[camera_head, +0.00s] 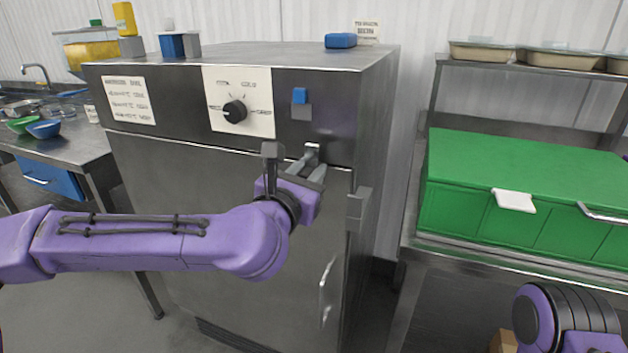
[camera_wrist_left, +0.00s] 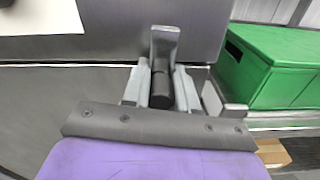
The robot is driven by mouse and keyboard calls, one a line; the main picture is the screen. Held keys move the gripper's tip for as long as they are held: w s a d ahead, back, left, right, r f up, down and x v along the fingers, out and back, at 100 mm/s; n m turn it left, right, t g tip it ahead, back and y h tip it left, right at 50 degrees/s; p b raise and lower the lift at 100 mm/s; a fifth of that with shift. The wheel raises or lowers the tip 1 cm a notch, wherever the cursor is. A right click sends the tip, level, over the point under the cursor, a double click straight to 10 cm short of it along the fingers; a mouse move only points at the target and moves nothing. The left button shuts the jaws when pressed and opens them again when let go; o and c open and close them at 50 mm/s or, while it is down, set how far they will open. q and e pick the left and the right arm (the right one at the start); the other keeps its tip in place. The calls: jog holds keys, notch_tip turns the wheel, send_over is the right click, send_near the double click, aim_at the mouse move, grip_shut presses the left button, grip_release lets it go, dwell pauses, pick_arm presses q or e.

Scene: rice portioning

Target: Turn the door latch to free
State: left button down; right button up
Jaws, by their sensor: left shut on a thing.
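The door latch (camera_head: 312,149) sits near the top right of the steel cabinet's front. In the left wrist view the latch (camera_wrist_left: 164,45) is a grey metal piece with a dark cylindrical part below it. My left gripper (camera_head: 308,168) reaches it from the front, its fingers on either side of the dark part. The left gripper (camera_wrist_left: 160,88) is shut on the latch. The cabinet door (camera_head: 220,185) looks closed, with a curved handle (camera_head: 327,290) low on its right side. Part of my right arm shows at the lower right; its gripper is not in view.
A dial (camera_head: 235,111) and a blue button (camera_head: 299,95) are on the panel above the door. A green box (camera_head: 515,165) stands on a steel table to the right. A side counter (camera_head: 80,150) with bowls stands at the left.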

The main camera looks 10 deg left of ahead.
pick_arm(q)
jog(key=shift+w+a+r+n, duration=0.15)
jog(key=shift+a+r+n, duration=0.15)
jog(key=shift+a, duration=0.05)
dwell(0.3)
jog(key=c, duration=1)
grip_release()
jog(key=shift+o, duration=0.4)
jog(key=shift+a+f, duration=0.15)
jog(key=shift+a, duration=0.05)
jog(key=shift+d+f, duration=0.1)
jog(key=shift+d, duration=0.15)
jog(key=b+v, duration=0.2)
jog(key=v, duration=0.8)
jog(key=shift+s+a+b, duration=0.25)
jog(key=shift+s+b, duration=0.05)
jog(key=shift+b, duration=0.1)
